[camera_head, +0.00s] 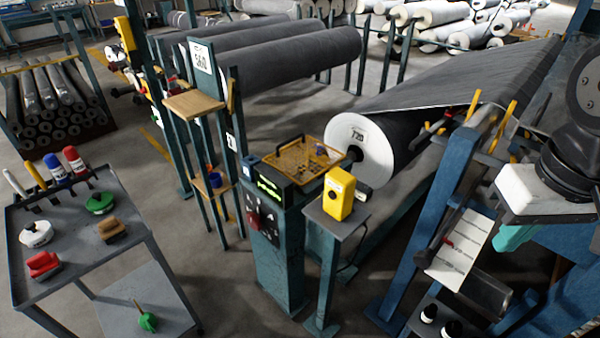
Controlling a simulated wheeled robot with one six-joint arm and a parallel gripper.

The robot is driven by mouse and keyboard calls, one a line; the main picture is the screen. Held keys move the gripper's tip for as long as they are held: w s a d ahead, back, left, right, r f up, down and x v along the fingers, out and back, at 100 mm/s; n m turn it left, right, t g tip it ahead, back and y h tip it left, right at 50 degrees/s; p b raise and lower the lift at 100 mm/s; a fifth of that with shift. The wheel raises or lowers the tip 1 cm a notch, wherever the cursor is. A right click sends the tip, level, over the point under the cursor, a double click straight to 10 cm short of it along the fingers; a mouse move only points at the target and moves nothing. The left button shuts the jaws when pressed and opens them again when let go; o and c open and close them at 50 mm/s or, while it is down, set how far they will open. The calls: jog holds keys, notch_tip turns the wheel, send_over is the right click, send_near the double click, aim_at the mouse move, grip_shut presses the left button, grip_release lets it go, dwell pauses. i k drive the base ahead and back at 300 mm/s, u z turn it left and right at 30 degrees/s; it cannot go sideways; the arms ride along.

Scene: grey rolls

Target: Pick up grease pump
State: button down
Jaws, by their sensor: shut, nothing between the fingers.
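I cannot tell for sure which thing is the grease pump. On the grey cart at the left lie a white round item with a dark top (36,233), a green round item (100,203), a red item (44,265) and a brown item (111,229). A green item with a thin upright spout or stick (147,321) stands on the cart's lower shelf. My gripper (511,240), with a white block and teal end, hangs at the right edge, far from the cart. It looks shut and empty; its fingertips show poorly.
The cart (75,200) also holds several bottles or tubes along its back. A yellow box (339,193) stands on a post beside a control panel (268,205). A large grey roll (365,145) and blue frames fill the middle and right. Grey floor shows between cart and panel.

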aim_at(76, 161)
jog(key=u, duration=1.95)
jog(key=i, duration=1)
jog(key=z, duration=0.45)
jog(key=i, duration=0.8)
jog(key=z, duration=0.55)
